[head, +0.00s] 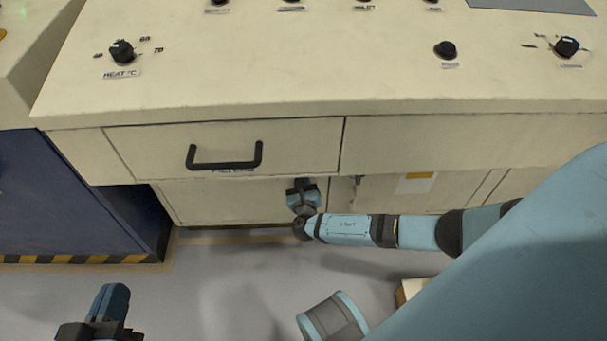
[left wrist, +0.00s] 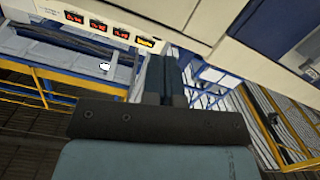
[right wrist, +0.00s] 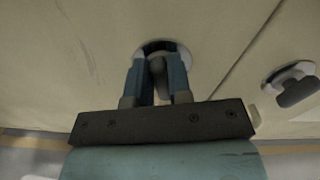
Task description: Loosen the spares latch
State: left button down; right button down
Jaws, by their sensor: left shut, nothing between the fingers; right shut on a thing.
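My right gripper (head: 303,188) is at the cabinet door (head: 225,202) below the drawer. In the right wrist view its two blue fingers (right wrist: 158,75) are shut on a dark latch handle (right wrist: 158,68), which stands nearly upright on a round light plate. The fingers hide part of the latch, and I see no readable label on it. A second latch (right wrist: 297,92) sits free to the right, past the door seam, its dark handle slanted. My left gripper (head: 110,300) is shut and empty, low at the left, away from the cabinet; it also shows in the left wrist view (left wrist: 166,75).
A drawer with a black pull handle (head: 225,156) is directly above my right gripper. The counter (head: 290,75) overhangs with black knobs on top. A blue cabinet (head: 70,205) with a striped base stands at the left. Grey floor (head: 235,285) is open in front.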

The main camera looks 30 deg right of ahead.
pick_arm(q)
notch_tip(320, 180, up, 10)
jog(key=t+p, duration=0.4)
jog(key=p, duration=0.2)
jog(key=shift+w+a+f+n+g+y+p, duration=0.15)
jog(key=shift+a+f+g+y+p, duration=0.25)
jog(key=shift+f, duration=0.5)
jog(key=shift+s+a+f+n+g+y+p, duration=0.1)
jog(key=shift+a+f+g+y+p, duration=0.25)
jog(key=shift+f, duration=0.5)
jog(key=shift+w+a+f+n+g+y+p, duration=0.2)
jog(key=shift+a+f+g+p, duration=0.25)
jog(key=shift+f, duration=0.45)
pick_arm(e)
jog(key=shift+w+a+f+n, duration=0.1)
jog(key=shift+a+f+n, duration=0.1)
jog(key=shift+n, duration=1.95)
jog(key=shift+w+a+f+n, duration=0.1)
jog(key=shift+f+n, duration=0.05)
jog(key=shift+n, duration=2.05)
jog(key=shift+w+a+f+n, duration=0.1)
jog(key=shift+f+n, duration=0.1)
jog(key=shift+n, duration=1.95)
pick_arm(q)
jog(key=shift+s+a+f, duration=0.15)
jog(key=shift+f, duration=0.05)
pick_arm(e)
jog(key=c, duration=1.1)
grip_release()
